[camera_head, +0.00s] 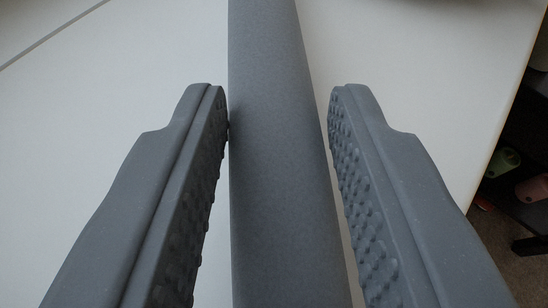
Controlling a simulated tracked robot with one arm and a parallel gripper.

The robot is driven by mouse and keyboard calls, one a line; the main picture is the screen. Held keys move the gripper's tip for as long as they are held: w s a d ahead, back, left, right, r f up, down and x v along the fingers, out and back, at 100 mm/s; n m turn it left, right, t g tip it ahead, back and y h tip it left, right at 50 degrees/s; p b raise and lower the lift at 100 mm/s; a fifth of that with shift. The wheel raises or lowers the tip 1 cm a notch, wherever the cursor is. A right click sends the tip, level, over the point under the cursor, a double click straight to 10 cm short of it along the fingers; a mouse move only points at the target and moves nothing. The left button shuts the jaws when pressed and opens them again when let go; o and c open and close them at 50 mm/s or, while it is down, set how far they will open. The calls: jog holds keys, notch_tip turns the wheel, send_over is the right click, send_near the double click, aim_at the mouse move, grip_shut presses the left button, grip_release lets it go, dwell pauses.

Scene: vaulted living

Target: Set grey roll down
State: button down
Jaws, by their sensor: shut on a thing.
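The grey roll (280,140) is a long, smooth, dark grey cylinder. It runs from the top edge to the bottom edge of the view, between the two fingers of my gripper (279,110). My gripper is shut on the roll, with studded pads facing it from both sides. The left pad lies against the roll near its tip; a narrow light gap shows beside the right pad. Both ends of the roll are out of view. A white surface (130,60) lies below the roll; I cannot tell whether the roll touches it.
The white surface is bare on both sides of the roll, with a thin dark line at the upper left. Its edge runs down the right side. Beyond it, lower down, are a dark shelf, a green item (504,162) and a pink item (533,188).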

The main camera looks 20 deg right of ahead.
jog(key=c, duration=1.1)
grip_release()
jog(key=shift+r, duration=0.1)
jog(key=p+v, duration=0.2)
jog(key=v, duration=0.8)
jog(key=shift+s+a+r+p, duration=0.15)
jog(key=shift+s+p, duration=0.05)
jog(key=shift+p, duration=0.1)
jog(key=shift+s+a+r, duration=0.15)
jog(key=shift+s+a, duration=0.05)
jog(key=shift+s, duration=0.5)
